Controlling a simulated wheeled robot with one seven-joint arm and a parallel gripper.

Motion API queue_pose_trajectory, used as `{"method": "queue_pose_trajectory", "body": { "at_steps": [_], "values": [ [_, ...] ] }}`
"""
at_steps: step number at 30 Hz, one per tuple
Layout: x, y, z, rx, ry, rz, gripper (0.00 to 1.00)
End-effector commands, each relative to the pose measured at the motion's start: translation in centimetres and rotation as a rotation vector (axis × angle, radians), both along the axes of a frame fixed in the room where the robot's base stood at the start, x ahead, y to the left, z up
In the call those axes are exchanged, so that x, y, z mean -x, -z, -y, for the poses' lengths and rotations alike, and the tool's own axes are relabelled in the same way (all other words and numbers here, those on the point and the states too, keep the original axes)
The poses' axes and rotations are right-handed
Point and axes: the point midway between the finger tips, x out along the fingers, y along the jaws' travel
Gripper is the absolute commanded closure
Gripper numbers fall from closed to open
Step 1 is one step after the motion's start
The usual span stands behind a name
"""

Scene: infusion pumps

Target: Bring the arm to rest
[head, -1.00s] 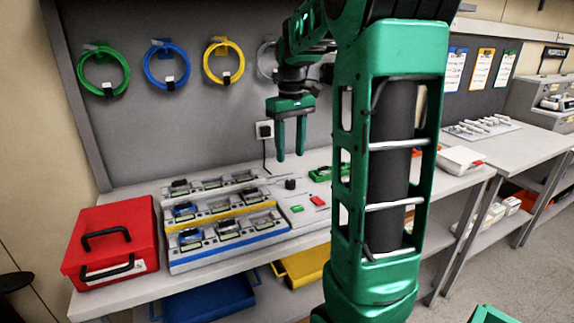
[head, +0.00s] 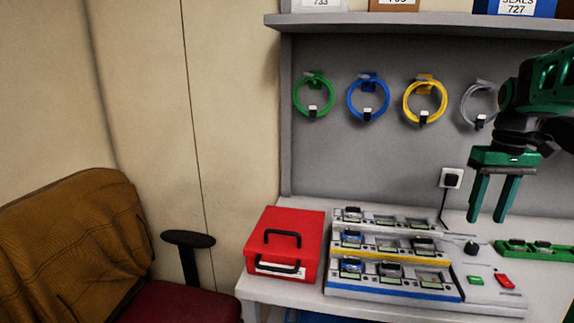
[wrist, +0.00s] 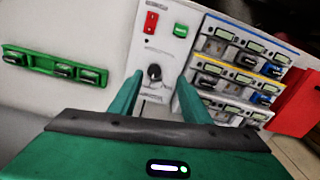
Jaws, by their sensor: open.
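My gripper (head: 490,199) hangs at the right of the head view with its two green fingers pointing down, apart and empty. It is above the bench, over the control panel beside the pump rack, and touches nothing that I can see. In the wrist view my gripper (wrist: 158,80) shows both fingers spread, with the panel's black knob (wrist: 154,72) between them in the picture.
A stepped rack (head: 390,289) with blue, yellow and grey rows holds several pumps. A red case (head: 284,245) stands left of it, a green holder (head: 540,249) right. Coiled tubes, including a blue one (head: 368,97), hang behind. A chair (head: 80,250) stands left.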

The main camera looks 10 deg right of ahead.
Motion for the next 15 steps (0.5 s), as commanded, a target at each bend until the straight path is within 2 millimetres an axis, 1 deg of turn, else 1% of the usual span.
{"method": "queue_pose_trajectory", "body": {
  "at_steps": [1, 2, 3, 5, 6, 8, 9, 12, 15],
  "values": [
    [1.7, 0.4, -1.0, -0.004, 0.028, 0.005, 0.57],
    [2.7, 0.8, -1.6, -0.008, 0.048, 0.005, 0.57],
    [4.2, 1.5, -2.5, -0.012, 0.077, 0.004, 0.57],
    [6.6, 2.5, -3.8, -0.016, 0.123, 0.005, 0.57],
    [8.2, 3.3, -4.6, -0.018, 0.154, 0.004, 0.57],
    [10.5, 4.6, -5.9, -0.019, 0.198, 0.003, 0.57],
    [12.1, 5.5, -6.7, -0.018, 0.226, 0.001, 0.57],
    [15.7, 7.6, -8.3, -0.015, 0.289, -0.003, 0.57],
    [18.4, 9.5, -9.5, -0.010, 0.337, -0.007, 0.57]
  ]
}}
